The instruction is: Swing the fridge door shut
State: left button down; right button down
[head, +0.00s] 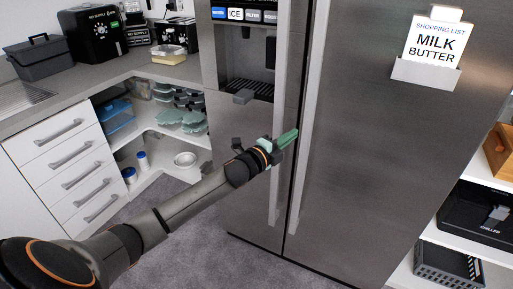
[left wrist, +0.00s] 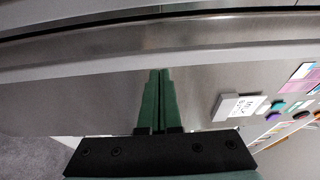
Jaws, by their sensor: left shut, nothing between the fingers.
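The steel side-by-side fridge has a left door (head: 222,115) with a dispenser and a right door (head: 375,130) with a shopping list holder. The two doors look flush or nearly so, with a narrow dark seam between their long handles; I cannot tell whether a slight gap is left. My left gripper (head: 289,137) has its green fingers together and empty, at the seam by the handles. In the left wrist view the closed fingers (left wrist: 160,75) point toward a door and handle bar (left wrist: 150,45); contact is unclear. My right gripper is out of view.
A counter (head: 135,62) with drawers (head: 65,150) and open shelves stands left of the fridge. White shelves with a black chiller box (head: 478,213) and a dark crate (head: 448,265) stand at the right. Grey carpet (head: 200,250) lies clear in front.

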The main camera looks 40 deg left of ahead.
pick_arm(q)
jog(key=s+a, duration=0.6)
jog(key=s, duration=0.1)
jog(key=shift+s+b, duration=0.2)
jog(key=shift+b, duration=0.2)
jog(key=s+d+f+n+g+p, duration=0.1)
jog(key=s+d+f+n+g, duration=0.1)
jog(key=s+d+f+n, duration=0.45)
jog(key=s+d+f+n+g+p, duration=0.1)
jog(key=s+d+f+n+g, duration=0.2)
jog(key=f, duration=0.7)
jog(key=s+d+f+n+g, duration=0.1)
jog(key=s+d+f+n, duration=0.1)
jog(key=s, duration=0.4)
jog(key=s+d+f+n+g+p, duration=0.1)
jog(key=s+d+f+n, duration=0.2)
jog(key=s+d+f, duration=0.1)
jog(key=s+d+f+n+g+p, duration=0.1)
jog(key=s+d+f+n, duration=0.2)
jog(key=s, duration=0.5)
jog(key=shift+s+d+f+g, duration=0.2)
jog(key=shift+s+d+g, duration=0.15)
jog(key=shift+d, duration=0.4)
